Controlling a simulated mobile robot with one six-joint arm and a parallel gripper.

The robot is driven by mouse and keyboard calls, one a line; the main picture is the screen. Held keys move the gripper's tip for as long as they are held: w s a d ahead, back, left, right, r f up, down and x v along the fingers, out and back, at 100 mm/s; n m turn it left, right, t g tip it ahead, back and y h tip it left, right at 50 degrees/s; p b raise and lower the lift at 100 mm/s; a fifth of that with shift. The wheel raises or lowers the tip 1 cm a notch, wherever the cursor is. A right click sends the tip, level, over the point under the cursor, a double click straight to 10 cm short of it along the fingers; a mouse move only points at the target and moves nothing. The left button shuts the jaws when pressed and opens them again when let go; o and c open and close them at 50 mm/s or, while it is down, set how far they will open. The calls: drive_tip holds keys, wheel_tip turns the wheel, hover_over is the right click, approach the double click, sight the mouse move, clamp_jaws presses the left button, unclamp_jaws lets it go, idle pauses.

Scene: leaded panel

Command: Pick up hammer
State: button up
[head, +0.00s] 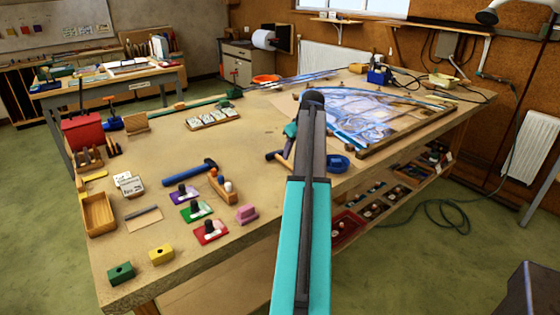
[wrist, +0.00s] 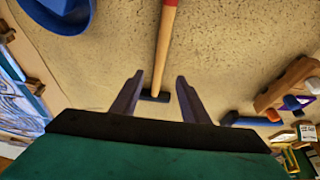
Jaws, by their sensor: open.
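A hammer lies on the workbench. In the wrist view its pale wooden handle (wrist: 163,52) runs up to a red end at the top edge, and its dark head (wrist: 153,96) shows between my fingers. In the head view the hammer (head: 275,155) is mostly hidden behind my arm. My gripper (wrist: 159,78) is open and empty, with one finger on each side of the handle, near the head. How high the fingers are above the bench cannot be told. In the head view my gripper is largely hidden by my arm.
A blue bowl (head: 338,162) stands right of the hammer. A blue-handled tool (head: 190,172) and a wooden block (head: 221,188) with pegs lie to its left. A leaded glass panel (head: 365,115) lies at the bench's right. Small coloured stamps stand near the front left.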

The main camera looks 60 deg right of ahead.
sight(288, 163)
drive_tip(key=shift+w+d+f, duration=0.1)
drive_tip(key=shift+w+f, duration=0.1)
drive_tip(key=shift+f, duration=0.4)
drive_tip(key=shift+p+x, duration=0.85)
drive_tip(key=shift+x, duration=1.7)
drive_tip(key=shift+c, duration=0.3)
clamp_jaws()
